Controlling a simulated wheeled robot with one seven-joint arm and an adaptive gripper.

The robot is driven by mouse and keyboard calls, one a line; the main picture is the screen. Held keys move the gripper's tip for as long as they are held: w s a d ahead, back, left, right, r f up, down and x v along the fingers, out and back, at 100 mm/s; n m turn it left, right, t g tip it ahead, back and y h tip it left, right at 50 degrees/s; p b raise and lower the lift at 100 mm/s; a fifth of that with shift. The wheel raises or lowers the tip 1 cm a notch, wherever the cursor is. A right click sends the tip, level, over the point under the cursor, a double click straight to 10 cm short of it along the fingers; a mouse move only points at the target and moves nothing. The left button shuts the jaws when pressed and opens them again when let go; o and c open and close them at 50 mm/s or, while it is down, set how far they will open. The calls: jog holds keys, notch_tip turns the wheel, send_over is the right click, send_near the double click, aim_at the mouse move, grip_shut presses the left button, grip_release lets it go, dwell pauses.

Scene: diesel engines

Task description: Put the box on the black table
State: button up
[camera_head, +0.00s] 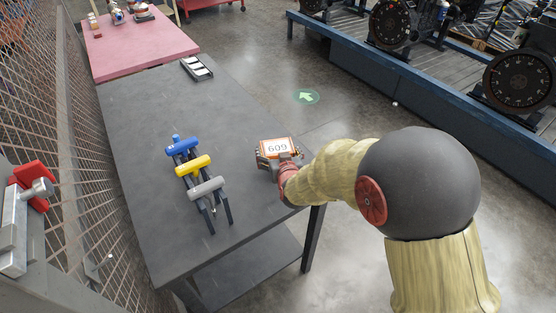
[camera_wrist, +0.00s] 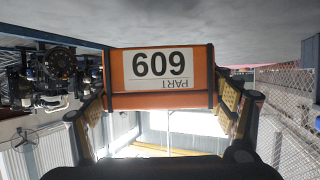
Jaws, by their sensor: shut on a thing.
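The box (camera_head: 277,148) is small and orange with a white label reading 609. My gripper (camera_head: 279,161) is shut on it, at the right edge of the black table (camera_head: 150,105). In the wrist view the box (camera_wrist: 160,75) sits between the two fingers, its label upside down. From the head view I cannot tell whether the box touches the tabletop or is held just above it. My arm reaches in from the right and hides part of the gripper.
Blue, yellow (camera_head: 193,165) and grey handled tools stand mid-table, left of the box. A dark tray with white pieces (camera_head: 196,68) lies at the far end. A pink table (camera_head: 135,45) adjoins behind. A mesh fence (camera_head: 85,150) runs along the left. Engines stand at right.

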jog(key=shift+w+d+f+b, duration=0.15)
jog(key=shift+f+b, duration=0.15)
jog(key=shift+f, duration=0.6)
jog(key=shift+w+a+f+b, duration=0.1)
jog(key=shift+f+b, duration=0.15)
jog(key=shift+f, duration=0.6)
jog(key=shift+f, duration=0.1)
jog(key=shift+f, duration=0.15)
jog(key=o, duration=1.5)
jog(key=shift+o, duration=0.4)
